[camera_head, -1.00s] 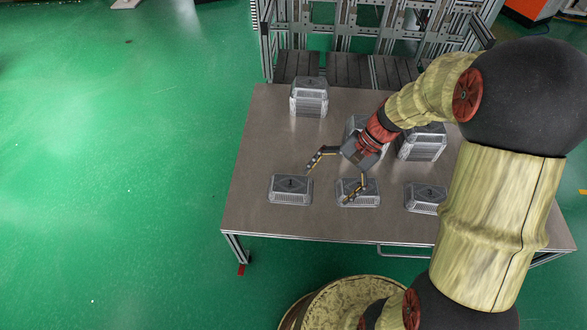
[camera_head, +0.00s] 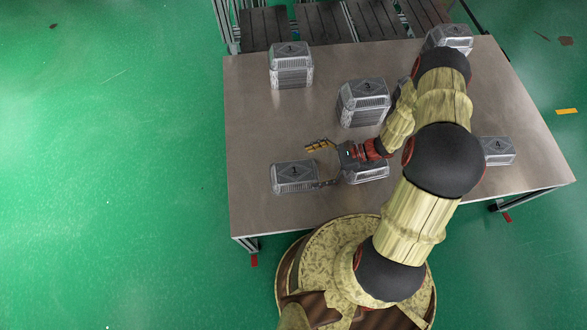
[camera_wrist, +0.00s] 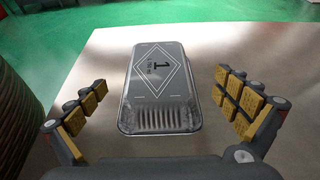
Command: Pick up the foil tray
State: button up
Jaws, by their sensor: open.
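A single silver foil tray (camera_head: 295,178) with a dark lid marked 1 lies flat near the table's front left. My gripper (camera_head: 318,166) is open just right of it in the head view, its fingers pointing toward it. In the wrist view the tray (camera_wrist: 159,84) lies ahead, between the two spread fingers with yellow pads. There is a gap on both sides and neither finger touches it. A second foil tray (camera_head: 368,175) lies beneath my gripper's base, partly hidden.
The grey table (camera_head: 250,120) also holds a stack of trays (camera_head: 291,66) at the back left, a stack marked 3 (camera_head: 363,104) in the middle, a stack (camera_head: 450,38) at the back right and a tray marked 4 (camera_head: 497,151) at the right. The table's left side is clear.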

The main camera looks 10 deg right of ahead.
aim_at(296, 171)
jog(key=b+x, duration=0.2)
jog(key=x, duration=0.4)
jog(key=shift+s+a, duration=0.15)
jog(key=shift+a, duration=0.15)
jog(key=shift+c, duration=0.8)
jog(key=c, duration=0.7)
